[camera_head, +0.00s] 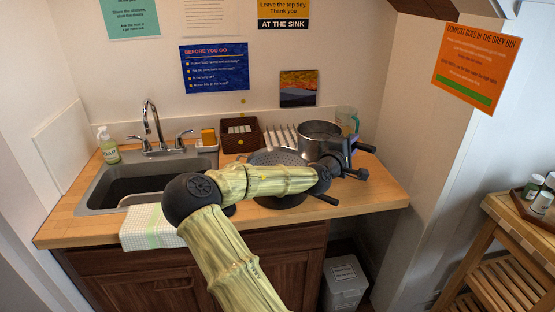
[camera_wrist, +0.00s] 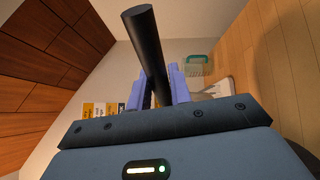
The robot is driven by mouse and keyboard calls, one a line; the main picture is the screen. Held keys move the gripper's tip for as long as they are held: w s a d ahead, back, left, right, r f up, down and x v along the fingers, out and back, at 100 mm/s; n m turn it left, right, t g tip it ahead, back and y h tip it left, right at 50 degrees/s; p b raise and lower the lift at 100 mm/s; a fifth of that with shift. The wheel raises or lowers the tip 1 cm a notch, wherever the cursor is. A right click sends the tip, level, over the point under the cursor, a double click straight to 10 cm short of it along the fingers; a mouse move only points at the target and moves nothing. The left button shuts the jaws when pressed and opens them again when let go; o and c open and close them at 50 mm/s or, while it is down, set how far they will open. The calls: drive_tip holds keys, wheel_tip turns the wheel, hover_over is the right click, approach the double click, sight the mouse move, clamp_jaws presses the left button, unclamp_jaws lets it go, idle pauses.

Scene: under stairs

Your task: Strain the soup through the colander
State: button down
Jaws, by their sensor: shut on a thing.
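A steel pot (camera_head: 318,132) is at the right of the counter, with its dark handle (camera_head: 364,147) pointing right. My gripper (camera_head: 347,151) is shut on this handle. In the wrist view the black handle (camera_wrist: 146,45) stands between my two purple fingers (camera_wrist: 160,88). A grey perforated colander (camera_head: 270,157) is left of the pot, partly hidden by my arm. Below it a dark pan shows, its black handle (camera_head: 324,198) pointing right and forward. I cannot see the soup, nor tell whether the pot touches the counter.
The sink (camera_head: 120,180) with its tap (camera_head: 152,125) is at the left, a cloth (camera_head: 150,227) over the counter's front edge. Behind are a brown basket (camera_head: 240,143), a rack (camera_head: 283,138) and a clear jug (camera_head: 346,119). The counter's right end (camera_head: 378,195) is bare.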

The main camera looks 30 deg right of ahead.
drive_tip(key=shift+r+p, duration=1.25)
drive_tip(key=shift+r, duration=0.8)
